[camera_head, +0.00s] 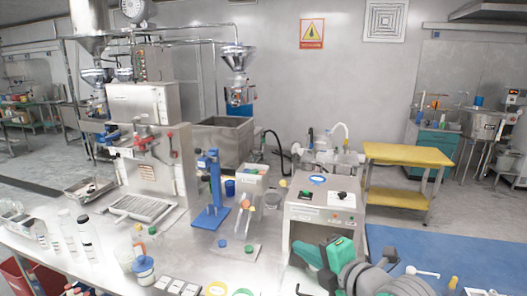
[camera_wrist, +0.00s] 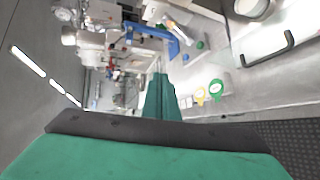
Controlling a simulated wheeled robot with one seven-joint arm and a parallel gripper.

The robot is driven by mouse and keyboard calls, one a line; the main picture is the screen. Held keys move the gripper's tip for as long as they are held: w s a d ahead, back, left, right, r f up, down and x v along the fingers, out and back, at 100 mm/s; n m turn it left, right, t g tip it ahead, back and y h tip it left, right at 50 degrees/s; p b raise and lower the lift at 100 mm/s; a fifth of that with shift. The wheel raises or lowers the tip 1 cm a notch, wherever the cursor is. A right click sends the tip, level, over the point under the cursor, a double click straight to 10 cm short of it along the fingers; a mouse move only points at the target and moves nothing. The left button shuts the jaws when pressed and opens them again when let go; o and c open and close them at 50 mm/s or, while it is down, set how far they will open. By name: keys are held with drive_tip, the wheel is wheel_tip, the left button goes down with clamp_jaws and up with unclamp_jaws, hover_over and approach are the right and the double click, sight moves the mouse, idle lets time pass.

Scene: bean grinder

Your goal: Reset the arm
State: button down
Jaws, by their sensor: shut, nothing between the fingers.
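My gripper (camera_wrist: 158,85) shows in the wrist view as green fingers pressed together with nothing between them. In the head view its green parts and my grey arm (camera_head: 375,278) are at the bottom right of centre, in front of a grey boxy machine (camera_head: 320,215) with a black knob and coloured buttons on top. The gripper appears clear of the bench objects and touches nothing that I can see. The machine's lower front is partly hidden behind my gripper and arm.
The metal bench (camera_head: 180,262) holds a blue stand (camera_head: 210,190), a coffee machine (camera_head: 150,150), bottles (camera_head: 88,235) and a blue-lidded jar (camera_head: 144,268). Yellow and green rings lie near its front edge. A yellow-topped table (camera_head: 408,155) stands behind at right.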

drive_tip(key=s+a+f+m+t+h, duration=0.2)
drive_tip(key=a+f+m+t, duration=0.15)
drive_tip(key=f+m, duration=0.55)
drive_tip(key=s+a+f+m+t+h, duration=0.15)
drive_tip(key=a+f+m, duration=0.25)
drive_tip(key=f+m, duration=0.45)
drive_tip(key=s+a+f+m+g+h, duration=0.15)
drive_tip(key=s+f+m+h, duration=0.35)
drive_tip(key=s+f, duration=0.75)
drive_tip(key=s+f+m+y, duration=0.1)
drive_tip(key=s+m, duration=0.1)
drive_tip(key=s, duration=2.2)
drive_tip(key=shift+s+a+f+y, duration=0.15)
drive_tip(key=shift+a+f+y, duration=0.1)
drive_tip(key=shift+y, duration=0.1)
